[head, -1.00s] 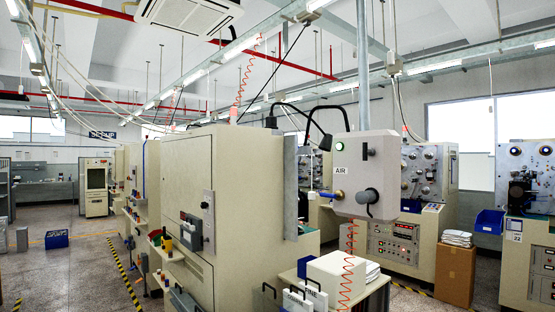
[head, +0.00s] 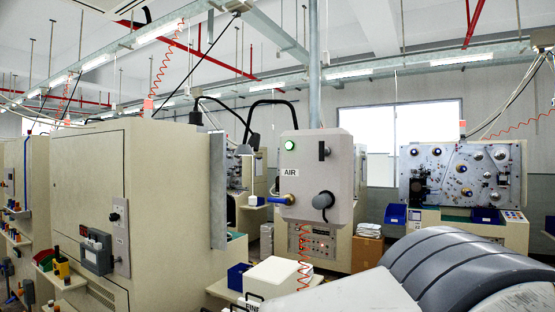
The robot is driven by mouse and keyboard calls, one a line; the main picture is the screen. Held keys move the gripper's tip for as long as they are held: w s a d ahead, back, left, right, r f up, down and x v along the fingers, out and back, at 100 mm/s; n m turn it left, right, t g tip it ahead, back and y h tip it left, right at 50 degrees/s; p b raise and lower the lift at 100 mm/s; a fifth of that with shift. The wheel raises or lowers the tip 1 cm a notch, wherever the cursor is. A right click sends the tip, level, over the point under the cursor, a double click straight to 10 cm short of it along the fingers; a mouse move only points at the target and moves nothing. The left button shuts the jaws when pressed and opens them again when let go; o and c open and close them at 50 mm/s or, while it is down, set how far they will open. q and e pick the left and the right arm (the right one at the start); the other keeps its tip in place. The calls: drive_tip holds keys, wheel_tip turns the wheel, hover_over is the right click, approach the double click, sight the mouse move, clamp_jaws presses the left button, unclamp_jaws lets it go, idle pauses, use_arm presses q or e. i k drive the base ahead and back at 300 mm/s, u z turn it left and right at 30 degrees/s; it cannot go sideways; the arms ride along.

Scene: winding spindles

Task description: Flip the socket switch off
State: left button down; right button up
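A grey box (head: 317,177) marked AIR hangs on a vertical pole right of the middle. It carries a lit green round button (head: 290,145), a small dark switch-like part (head: 323,151), a blue-handled valve (head: 287,200) and a dark round socket fitting (head: 323,200). Which part is the socket switch, and its position, are too small to tell. A large grey and white arm link of mine fills the lower right. Neither of my grippers is in view.
A tall beige cabinet (head: 95,180) stands at the left. A low white bench with a white box (head: 278,274) and a blue bin (head: 238,276) stands below the grey box. A winding machine (head: 460,175) stands at the right.

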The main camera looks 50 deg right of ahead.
sight(322, 151)
drive_tip(key=z, duration=0.25)
drive_tip(key=i, duration=0.6)
drive_tip(key=z, duration=0.95)
drive_tip(key=i, duration=0.3)
drive_tip(key=z, duration=0.25)
